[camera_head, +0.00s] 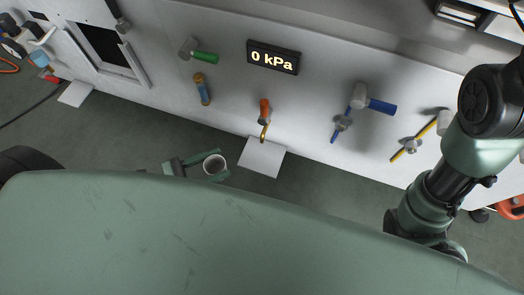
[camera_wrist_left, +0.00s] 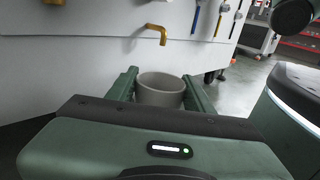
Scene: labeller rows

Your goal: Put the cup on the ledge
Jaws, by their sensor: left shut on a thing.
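A light grey cup (camera_head: 213,165) is between the two green fingers of my left gripper (camera_head: 220,164), which is shut on it. The cup looks upright, with its open top showing. In the left wrist view, the cup (camera_wrist_left: 160,88) sits between the fingers, and its lower part is hidden behind the gripper body. A white square ledge (camera_head: 262,158) juts out from the white wall unit, to the right of the cup and apart from it in the head view. Nothing is seen on the ledge. My right arm shows at the right, but its gripper does not.
A brown-orange spout (camera_head: 264,131) sticks out above the ledge; it also shows in the left wrist view (camera_wrist_left: 157,33). Blue-handled (camera_head: 381,105) and yellow (camera_head: 404,150) valves are farther right. A display (camera_head: 273,57) reads 0 kPa. Another white plate (camera_head: 75,94) is far left.

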